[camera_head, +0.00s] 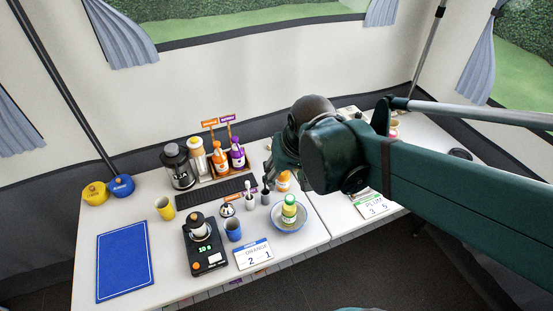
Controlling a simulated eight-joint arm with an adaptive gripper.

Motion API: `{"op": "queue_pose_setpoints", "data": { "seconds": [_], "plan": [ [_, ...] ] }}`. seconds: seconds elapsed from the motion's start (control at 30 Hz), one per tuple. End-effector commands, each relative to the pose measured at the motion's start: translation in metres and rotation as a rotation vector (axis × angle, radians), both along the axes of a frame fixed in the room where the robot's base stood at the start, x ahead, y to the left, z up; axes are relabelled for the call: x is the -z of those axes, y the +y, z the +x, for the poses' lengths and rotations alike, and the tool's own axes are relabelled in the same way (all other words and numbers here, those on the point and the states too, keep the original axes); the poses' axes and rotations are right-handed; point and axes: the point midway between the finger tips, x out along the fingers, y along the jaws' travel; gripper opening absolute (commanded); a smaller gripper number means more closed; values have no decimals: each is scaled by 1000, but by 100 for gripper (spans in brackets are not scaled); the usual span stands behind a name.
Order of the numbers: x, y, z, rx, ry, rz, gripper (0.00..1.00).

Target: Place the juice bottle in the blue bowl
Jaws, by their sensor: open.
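A green bottle with a pale label and light cap (289,208), which looks like the juice bottle, stands roughly upright inside a bowl with a blue rim (276,222). The bowl is on the white table near its front edge, close to the seam between two tables. My gripper (272,170) is behind and above the bowl, apart from the bottle. It is open, and the arm partly hides its fingers. An orange bottle (284,182) stands just behind the bowl, close to my gripper.
A blue cup (233,231), a white number card (253,254) and a black scale (206,250) stand left of the bowl. Orange and purple bottles (237,154) stand in a rack behind. A blue mat (125,261) lies at left. My arm covers much of the right table.

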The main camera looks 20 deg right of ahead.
Motion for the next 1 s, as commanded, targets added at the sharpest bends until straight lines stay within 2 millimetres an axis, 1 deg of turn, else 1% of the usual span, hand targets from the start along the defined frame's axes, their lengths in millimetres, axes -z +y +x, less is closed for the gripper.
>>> {"op": "queue_pose_setpoints", "data": {
  "seconds": [0.03,0.2,0.57,0.73,1.0],
  "plan": [
    [-4,2,-4,-14,-18,-5,46],
    [-19,7,-12,-58,-82,-22,46],
    [-46,16,-29,-146,-209,-61,46],
    [-52,19,-34,-169,-243,-73,46],
    [-55,20,-34,-177,-255,-77,46]
  ]
}}
